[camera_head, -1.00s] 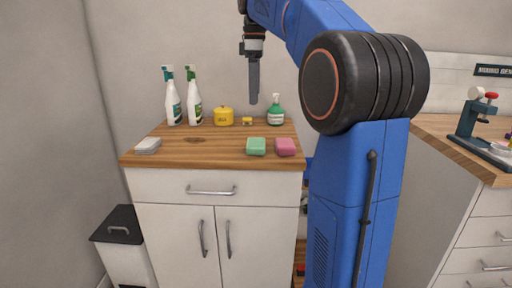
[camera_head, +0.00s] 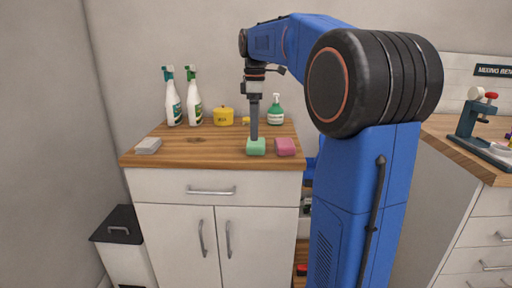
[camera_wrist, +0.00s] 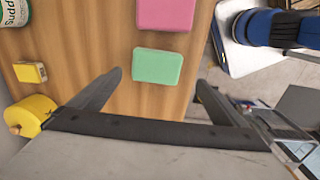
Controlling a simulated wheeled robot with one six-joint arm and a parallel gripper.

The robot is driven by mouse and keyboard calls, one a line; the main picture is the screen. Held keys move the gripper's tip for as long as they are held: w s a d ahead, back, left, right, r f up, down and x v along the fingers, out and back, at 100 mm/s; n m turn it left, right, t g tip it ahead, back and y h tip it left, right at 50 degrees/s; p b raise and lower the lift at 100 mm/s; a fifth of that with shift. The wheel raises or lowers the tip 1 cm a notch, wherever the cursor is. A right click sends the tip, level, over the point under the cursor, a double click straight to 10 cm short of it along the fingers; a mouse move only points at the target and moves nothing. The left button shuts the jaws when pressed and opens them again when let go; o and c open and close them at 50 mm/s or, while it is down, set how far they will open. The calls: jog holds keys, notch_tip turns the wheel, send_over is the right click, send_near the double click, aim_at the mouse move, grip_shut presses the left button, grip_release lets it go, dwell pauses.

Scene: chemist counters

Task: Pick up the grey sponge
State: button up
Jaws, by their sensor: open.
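The grey sponge (camera_head: 148,145) lies flat at the left front of the wooden counter (camera_head: 195,157) in the head view. My gripper (camera_head: 254,138) is over the right part of the counter, in line with the green sponge (camera_head: 256,147), well to the right of the grey one. In the wrist view my gripper (camera_wrist: 160,85) is open and empty, its two fingers spread apart. The green sponge (camera_wrist: 158,66) shows ahead of them, with the pink sponge (camera_wrist: 166,14) beyond it. The grey sponge is not in the wrist view.
The pink sponge also shows in the head view (camera_head: 285,147). The counter's middle is clear between the grey and green sponges.

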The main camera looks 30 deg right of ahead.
jog(key=f, duration=0.2)
jog(key=w+f, duration=0.1)
jog(key=f, duration=0.1)
jog(key=shift+a+f, duration=0.2)
jog(key=shift+f, duration=0.45)
jog(key=c, duration=1.2)
notch_tip(320, 180, up, 10)
